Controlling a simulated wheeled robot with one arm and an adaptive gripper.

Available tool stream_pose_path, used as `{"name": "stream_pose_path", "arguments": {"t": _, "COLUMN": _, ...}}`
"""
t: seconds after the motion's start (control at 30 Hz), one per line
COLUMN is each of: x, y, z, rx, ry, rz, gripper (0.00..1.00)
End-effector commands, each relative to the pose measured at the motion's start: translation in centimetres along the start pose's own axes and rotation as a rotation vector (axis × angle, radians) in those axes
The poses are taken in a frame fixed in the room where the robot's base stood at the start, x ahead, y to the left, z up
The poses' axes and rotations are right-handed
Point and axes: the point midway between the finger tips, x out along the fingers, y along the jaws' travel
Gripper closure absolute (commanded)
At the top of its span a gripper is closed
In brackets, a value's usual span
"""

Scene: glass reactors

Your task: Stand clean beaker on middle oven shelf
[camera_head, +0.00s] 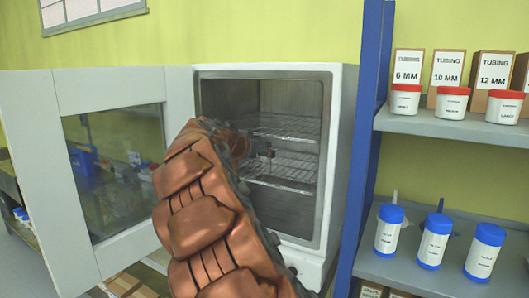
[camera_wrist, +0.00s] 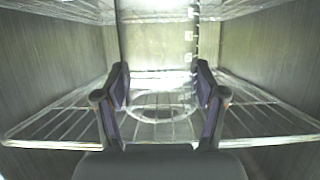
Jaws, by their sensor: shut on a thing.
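The clean beaker (camera_wrist: 160,108) is clear glass and hard to make out; its round outline shows between my fingers in the wrist view. My gripper (camera_wrist: 162,84) is shut on it, one dark finger on each side, inside the oven (camera_head: 343,140). One wire shelf (camera_wrist: 265,120) spreads below and around the beaker, and another wire shelf (camera_wrist: 60,8) is above. I cannot tell whether the beaker touches the lower shelf. In the head view, my brown arm hides most of the gripper and the oven's left part.
The oven door (camera_head: 30,150) stands wide open to the left, with a window in it. A blue rack post (camera_head: 366,140) is close to the oven's right. Red-lidded jars (camera_head: 452,104) and blue-capped bottles (camera_head: 434,240) stand on shelves at right. The oven's side walls flank my gripper.

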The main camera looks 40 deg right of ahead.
Motion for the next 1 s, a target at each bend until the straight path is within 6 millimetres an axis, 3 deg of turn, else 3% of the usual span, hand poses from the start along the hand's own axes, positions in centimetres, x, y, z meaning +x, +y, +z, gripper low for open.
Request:
{"name": "stream_pose_path", "arguments": {"t": 0.3, "x": 2.9, "y": 0.1, "z": -1.4, "rx": 0.0, "ry": -0.002, "rz": 0.002, "gripper": 0.73}}
{"name": "stream_pose_path", "arguments": {"t": 0.57, "x": 3.5, "y": 0.1, "z": 0.0, "rx": -0.002, "ry": 0.0, "rz": 0.002, "gripper": 0.73}}
{"name": "stream_pose_path", "arguments": {"t": 1.0, "x": 3.6, "y": 0.1, "z": 0.5, "rx": 0.0, "ry": 0.0, "rz": 0.001, "gripper": 0.73}}
